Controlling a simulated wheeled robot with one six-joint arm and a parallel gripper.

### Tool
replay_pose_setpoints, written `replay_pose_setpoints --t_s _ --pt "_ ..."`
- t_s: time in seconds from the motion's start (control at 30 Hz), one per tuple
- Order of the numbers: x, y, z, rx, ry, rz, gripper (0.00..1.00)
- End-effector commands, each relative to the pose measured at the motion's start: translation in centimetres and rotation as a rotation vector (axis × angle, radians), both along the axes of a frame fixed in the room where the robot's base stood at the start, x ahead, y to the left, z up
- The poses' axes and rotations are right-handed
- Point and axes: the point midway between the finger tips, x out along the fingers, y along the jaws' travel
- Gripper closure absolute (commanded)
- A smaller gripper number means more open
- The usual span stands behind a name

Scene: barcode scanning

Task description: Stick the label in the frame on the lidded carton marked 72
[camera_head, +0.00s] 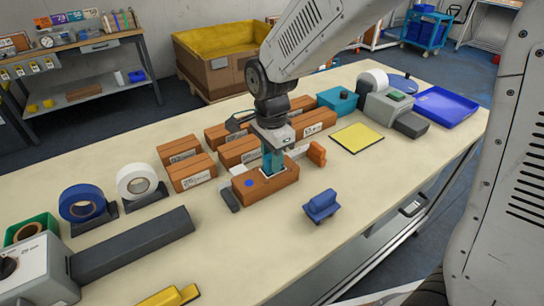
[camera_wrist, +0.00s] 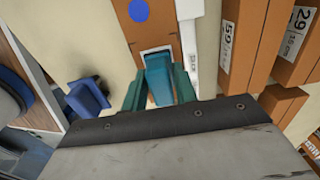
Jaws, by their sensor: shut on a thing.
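A brown carton (camera_head: 262,187) lies on the table below my gripper (camera_head: 273,163). It has a blue dot on top, which also shows in the wrist view (camera_wrist: 138,10). My gripper, with green fingers in the wrist view (camera_wrist: 158,88), is shut on a teal block-like tool (camera_wrist: 157,75). The tool's end is over a pale-edged frame (camera_wrist: 155,52) on the carton top. Whether it touches is unclear, and the tool hides most of the frame and any label there. I cannot read a 72 on this carton.
Several other brown cartons (camera_head: 240,151) stand close behind. A blue holder (camera_head: 321,205) is at front right, an orange block (camera_head: 317,153) at right. A yellow pad (camera_head: 357,138), grey printer (camera_head: 389,103) and blue tray (camera_head: 447,106) are farther right. Tape rolls (camera_head: 82,203) stand left.

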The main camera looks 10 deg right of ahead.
Motion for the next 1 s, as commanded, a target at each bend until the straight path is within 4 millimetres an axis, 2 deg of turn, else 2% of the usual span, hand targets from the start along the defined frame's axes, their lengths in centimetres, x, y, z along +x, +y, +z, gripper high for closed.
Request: replay_pose_setpoints --t_s 0.8,1.0 --pt "0.0 0.0 6.2 0.000 -0.001 0.000 0.97" --pt "0.0 0.0 6.9 0.000 0.001 0.000 0.97"
